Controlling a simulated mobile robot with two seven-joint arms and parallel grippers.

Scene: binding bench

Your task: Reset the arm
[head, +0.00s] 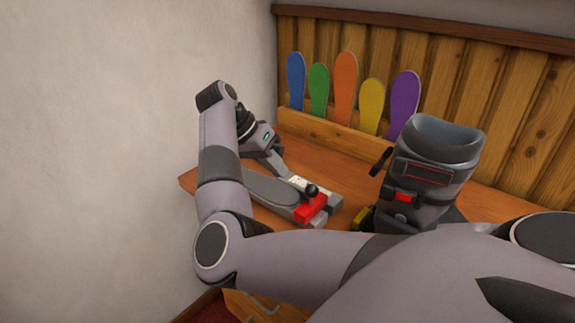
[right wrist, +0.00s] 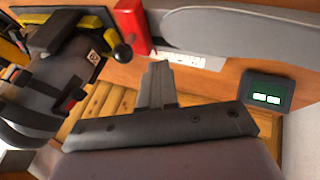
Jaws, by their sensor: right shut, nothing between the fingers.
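My right arm folds across the head view. Its gripper (head: 280,166) points down over the bench, beside the grey ski-shaped piece (head: 262,190). In the right wrist view the two fingers (right wrist: 158,72) are together with nothing between them. The red binding part (head: 312,207) with a black knob sits at the piece's near end. It also shows in the right wrist view (right wrist: 132,28), apart from the fingers. My left gripper is not in view.
A grey ski boot (head: 428,165) stands at the right of the bench (head: 345,172). Several coloured paddles, one orange (head: 345,85), stand in a rack at the back. A small box with green displays (right wrist: 268,100) shows in the wrist view. A white wall (head: 120,150) closes the left.

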